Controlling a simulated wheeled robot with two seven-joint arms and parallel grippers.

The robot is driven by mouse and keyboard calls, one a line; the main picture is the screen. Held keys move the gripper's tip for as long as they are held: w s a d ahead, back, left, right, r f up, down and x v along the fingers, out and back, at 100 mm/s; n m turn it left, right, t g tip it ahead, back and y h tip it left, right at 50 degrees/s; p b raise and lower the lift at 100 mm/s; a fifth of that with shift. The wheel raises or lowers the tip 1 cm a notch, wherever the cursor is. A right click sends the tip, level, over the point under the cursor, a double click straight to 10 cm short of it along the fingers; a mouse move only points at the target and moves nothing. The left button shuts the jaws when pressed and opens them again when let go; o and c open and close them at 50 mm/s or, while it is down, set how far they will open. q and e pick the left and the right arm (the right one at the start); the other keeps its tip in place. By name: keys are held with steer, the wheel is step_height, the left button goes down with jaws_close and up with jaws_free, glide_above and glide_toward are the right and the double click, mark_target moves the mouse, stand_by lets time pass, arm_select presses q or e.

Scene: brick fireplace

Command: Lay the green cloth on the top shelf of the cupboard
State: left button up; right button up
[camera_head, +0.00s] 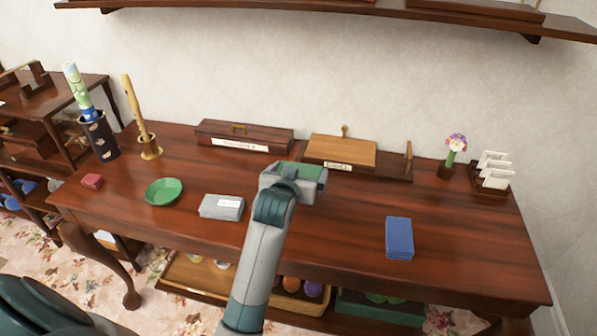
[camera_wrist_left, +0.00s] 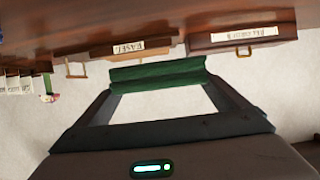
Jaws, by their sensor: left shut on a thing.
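The green cloth (camera_head: 313,171) is a small folded green piece at the end of my left gripper (camera_head: 304,178), above the back middle of the wooden table. In the left wrist view the cloth (camera_wrist_left: 157,75) spans between the tips of the left gripper (camera_wrist_left: 158,84), which is shut on it. The gripper hides part of the cloth in the head view. No cupboard can be clearly made out in these views. My right gripper is not in view.
The wooden table (camera_head: 330,235) carries a green bowl (camera_head: 164,191), grey stack (camera_head: 221,207), blue stack (camera_head: 399,238), and labelled boxes (camera_head: 243,136) at the back. A shelved stand (camera_head: 50,98) is at left. A wall shelf (camera_head: 330,8) runs above. The table's front right is mostly clear.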

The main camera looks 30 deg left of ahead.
arm_select(q)
steer(key=s+d+r+m+h, duration=0.1)
steer(key=s+d+r, duration=0.1)
steer(key=d+r, duration=0.3)
steer(key=s+d+r+m+h, duration=0.1)
steer(key=d+r, duration=0.4)
steer(key=r, duration=0.9)
steer(key=shift+s+d+r+m+t+h, duration=0.3)
steer(key=shift+s+d+h, duration=0.15)
steer(key=shift+s, duration=0.45)
steer(key=shift+a+f, duration=0.1)
steer(key=shift+a, duration=0.05)
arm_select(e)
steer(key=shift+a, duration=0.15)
